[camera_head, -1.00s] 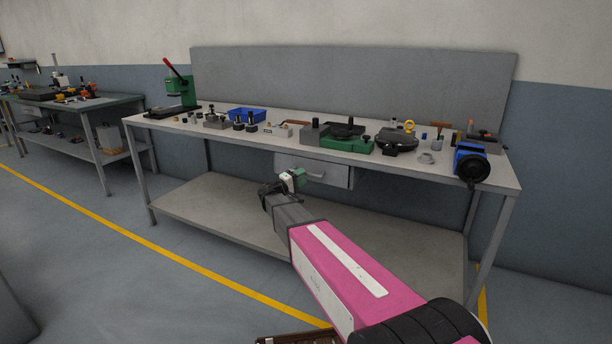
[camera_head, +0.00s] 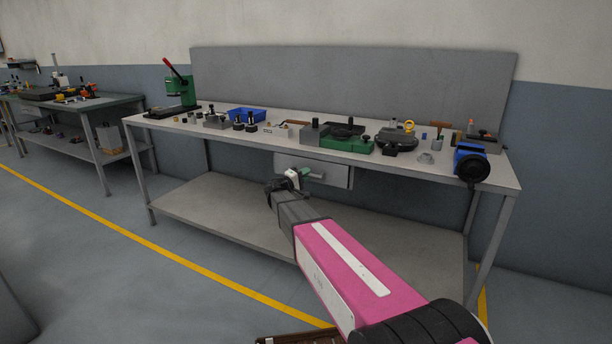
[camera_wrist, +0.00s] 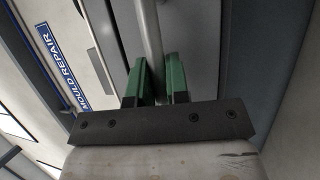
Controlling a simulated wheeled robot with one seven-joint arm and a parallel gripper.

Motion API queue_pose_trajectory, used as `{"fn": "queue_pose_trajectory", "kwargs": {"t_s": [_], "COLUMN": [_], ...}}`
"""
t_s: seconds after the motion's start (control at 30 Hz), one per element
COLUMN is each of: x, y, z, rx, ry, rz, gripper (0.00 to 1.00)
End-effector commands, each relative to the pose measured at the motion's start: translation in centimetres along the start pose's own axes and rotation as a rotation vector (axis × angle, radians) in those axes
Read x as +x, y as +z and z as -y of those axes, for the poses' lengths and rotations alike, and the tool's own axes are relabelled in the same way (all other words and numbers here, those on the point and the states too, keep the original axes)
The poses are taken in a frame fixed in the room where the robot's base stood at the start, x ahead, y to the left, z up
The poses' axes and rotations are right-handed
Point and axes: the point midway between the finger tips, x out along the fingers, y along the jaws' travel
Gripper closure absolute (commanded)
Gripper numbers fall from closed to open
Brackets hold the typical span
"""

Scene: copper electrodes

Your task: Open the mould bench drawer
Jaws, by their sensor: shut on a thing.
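The mould bench drawer (camera_head: 335,175) hangs under the top of the long bench (camera_head: 240,137), with a light grey front. It looks closed in the head view. Its bar handle (camera_wrist: 149,30) runs between the two green fingers of my gripper (camera_wrist: 160,82) in the wrist view. My gripper (camera_head: 305,173) is at the drawer front in the head view and is shut on the handle. The gripper and my arm hide part of the handle and the drawer's lower left.
A blue MOULD REPAIR sign (camera_wrist: 62,70) shows at left in the wrist view. The bench's lower shelf (camera_head: 205,205) is empty. Floor in front is mostly clear.

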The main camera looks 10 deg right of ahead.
Motion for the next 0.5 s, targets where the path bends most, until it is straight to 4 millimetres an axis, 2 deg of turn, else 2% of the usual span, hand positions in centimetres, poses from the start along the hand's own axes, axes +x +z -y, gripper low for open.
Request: {"fn": "queue_pose_trajectory", "kwargs": {"t_s": [0.17,0.27,0.5], "x": [-1.6,-3.4,-8.9], "y": [0.9,1.6,4.0], "z": [-0.4,-0.8,-2.0], "rx": [0.0,0.0,-0.001], "ry": [-0.001,-0.001,-0.001], "rz": [0.0,-0.002,-0.003], "gripper": [1.0,1.0,1.0]}}
